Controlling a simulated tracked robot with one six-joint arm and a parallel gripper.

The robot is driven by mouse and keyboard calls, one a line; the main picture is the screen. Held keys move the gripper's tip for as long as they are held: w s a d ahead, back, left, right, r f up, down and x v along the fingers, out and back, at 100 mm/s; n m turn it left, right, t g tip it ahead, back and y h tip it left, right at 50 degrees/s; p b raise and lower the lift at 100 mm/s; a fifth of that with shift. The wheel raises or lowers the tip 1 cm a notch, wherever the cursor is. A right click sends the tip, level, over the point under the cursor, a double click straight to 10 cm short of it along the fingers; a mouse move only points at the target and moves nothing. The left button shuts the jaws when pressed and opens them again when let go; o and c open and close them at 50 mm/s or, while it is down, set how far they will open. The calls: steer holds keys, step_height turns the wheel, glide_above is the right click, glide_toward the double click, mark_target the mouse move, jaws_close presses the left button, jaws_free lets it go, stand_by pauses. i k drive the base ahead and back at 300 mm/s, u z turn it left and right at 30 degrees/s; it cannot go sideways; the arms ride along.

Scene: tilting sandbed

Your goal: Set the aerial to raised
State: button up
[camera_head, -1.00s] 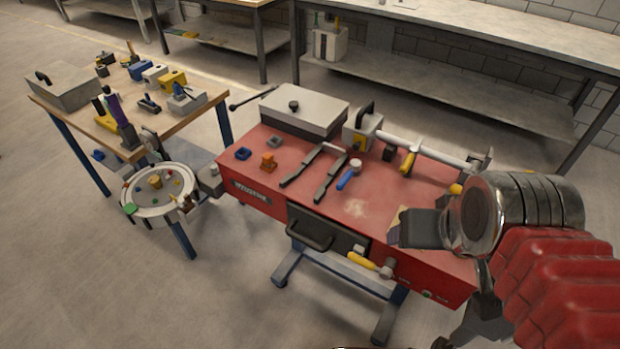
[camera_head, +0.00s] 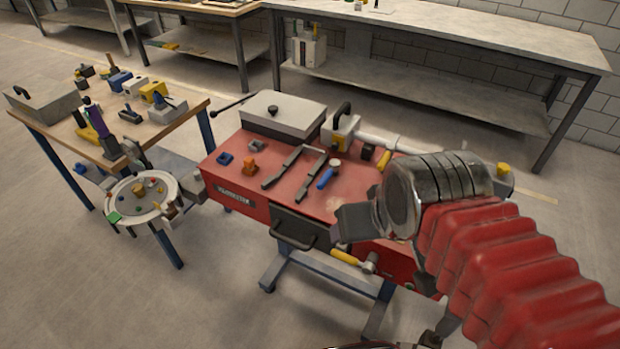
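A thin dark rod (camera_head: 232,106) with a knob at its lower left end slants at a low angle beside the back left corner of the red sandbed unit (camera_head: 245,190). It may be the aerial; I cannot tell for certain. My gripper (camera_head: 352,222) hangs over the front right part of the red top, well to the right of the rod and apart from it. Only a dark blocky end shows beyond my metal wrist, so its opening is hidden. I see nothing held in it.
A grey lidded box (camera_head: 283,112), two dark bars and a blue-handled tool (camera_head: 326,178) lie on the red top. A round tray (camera_head: 142,197) stands at its left. A cluttered wooden table (camera_head: 180,118) is farther left. Open floor lies in front.

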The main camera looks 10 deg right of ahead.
mark_target(212, 114)
steer(key=u, duration=1.35)
steer(key=i, duration=1.7)
steer(key=u, duration=0.45)
